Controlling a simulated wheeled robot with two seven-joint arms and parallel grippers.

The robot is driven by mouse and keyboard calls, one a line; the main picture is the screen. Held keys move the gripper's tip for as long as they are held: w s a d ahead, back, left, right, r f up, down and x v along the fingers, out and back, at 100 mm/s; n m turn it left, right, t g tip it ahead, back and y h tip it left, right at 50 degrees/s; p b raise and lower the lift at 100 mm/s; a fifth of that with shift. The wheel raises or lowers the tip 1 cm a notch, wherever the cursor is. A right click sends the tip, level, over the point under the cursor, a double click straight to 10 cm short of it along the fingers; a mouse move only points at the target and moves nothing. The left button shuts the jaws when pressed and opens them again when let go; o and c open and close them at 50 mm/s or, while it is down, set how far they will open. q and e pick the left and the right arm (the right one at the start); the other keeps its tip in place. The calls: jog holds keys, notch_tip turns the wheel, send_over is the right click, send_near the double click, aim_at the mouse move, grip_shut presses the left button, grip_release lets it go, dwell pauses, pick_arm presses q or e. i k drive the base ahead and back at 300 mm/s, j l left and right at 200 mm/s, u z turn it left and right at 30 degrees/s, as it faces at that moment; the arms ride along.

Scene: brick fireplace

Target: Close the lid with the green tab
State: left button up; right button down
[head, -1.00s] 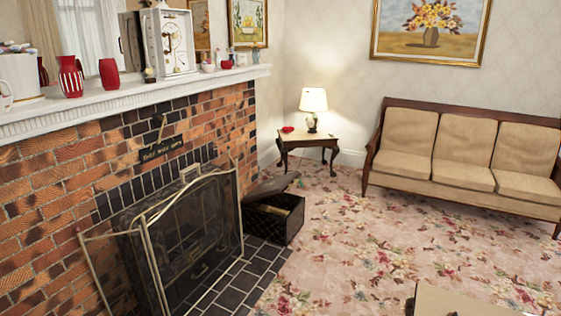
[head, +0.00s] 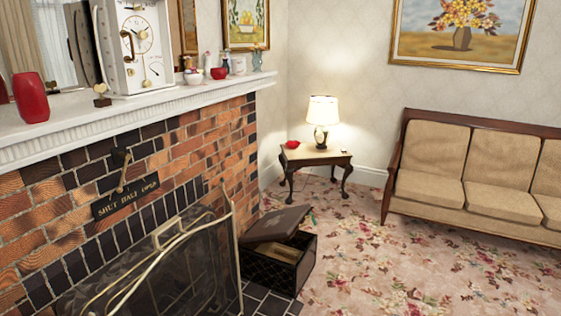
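A dark box (head: 284,264) stands on the floor at the right end of the fireplace, in the lower middle of the head view. Its brown lid (head: 277,223) is raised and tilted, and the lighter inside of the box shows beneath it. A small green tab (head: 313,217) shows at the right end of the lid. Neither of my grippers is in view.
A metal fire screen (head: 185,265) stands left of the box, before the brick fireplace. A side table (head: 318,160) with a lit lamp (head: 322,113) stands behind it. A tan sofa (head: 470,180) is at the right. Flowered carpet (head: 400,265) right of the box is clear.

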aim_at(282, 224)
jog(key=i+l, duration=0.1)
jog(key=i, duration=0.4)
jog(key=i+l+u, duration=0.1)
jog(key=i, duration=0.4)
jog(key=i+l, duration=0.2)
jog(key=i, duration=0.3)
jog(key=i+l+u, duration=0.45)
jog(key=i+l, duration=0.25)
jog(key=i+l+u, duration=0.25)
jog(key=l, duration=0.35)
